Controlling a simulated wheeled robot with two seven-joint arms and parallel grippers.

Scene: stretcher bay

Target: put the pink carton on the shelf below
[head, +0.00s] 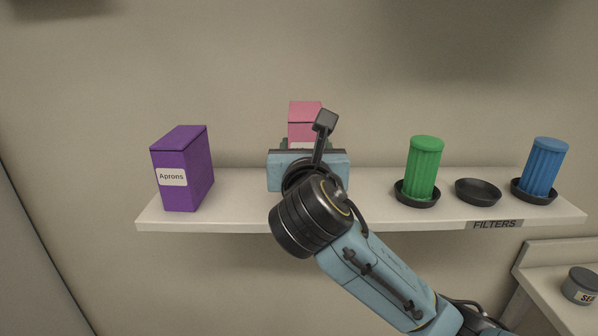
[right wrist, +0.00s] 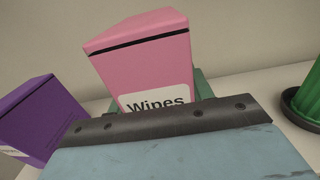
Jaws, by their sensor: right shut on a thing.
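The pink carton (head: 305,112), labelled "Wipes", is upright behind my right gripper (head: 307,142) at the white shelf (head: 375,212). It also shows in the right wrist view (right wrist: 145,65), slightly tilted in the picture, with part of its label hidden by the gripper body. The right gripper is shut on the carton, a green finger (right wrist: 203,88) beside it. The carton's base is hidden, so I cannot tell whether it touches the shelf. My left gripper is not in view.
A purple "Aprons" carton (head: 182,168) stands left on the shelf. Right are a green filter (head: 424,167) and a blue filter (head: 544,166) in dark dishes, an empty dish (head: 478,191) between. A lower white surface (head: 540,285) at bottom right holds a grey tin (head: 582,284).

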